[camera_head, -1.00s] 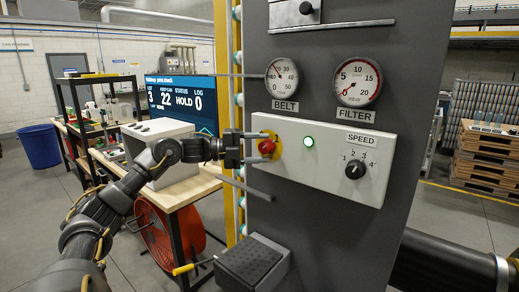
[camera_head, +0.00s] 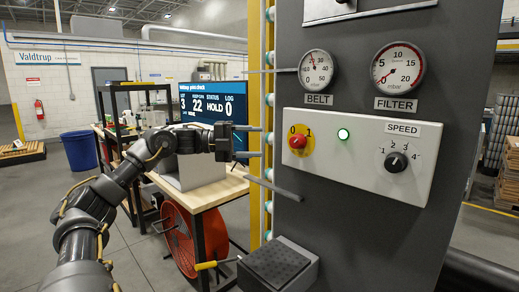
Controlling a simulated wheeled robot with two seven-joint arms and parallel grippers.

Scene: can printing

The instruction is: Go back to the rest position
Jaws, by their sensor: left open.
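My left arm comes in from the left, and its gripper (camera_head: 248,143) is open with two spread fingers pointing right. It is to the left of the control panel, apart from the red rotary switch (camera_head: 298,141) on its yellow plate, and nothing shows between the fingers. The white control panel (camera_head: 361,157) carries the switch marked 0 and 1, a lit green lamp (camera_head: 343,134) and the black speed knob (camera_head: 396,162). My right gripper does not show.
A grey machine column (camera_head: 330,220) fills the right, with belt (camera_head: 317,69) and filter (camera_head: 398,69) gauges. A bench (camera_head: 210,192), a screen (camera_head: 210,100) and a red round fan (camera_head: 180,235) stand behind my arm. A blue bin (camera_head: 79,150) is farther left.

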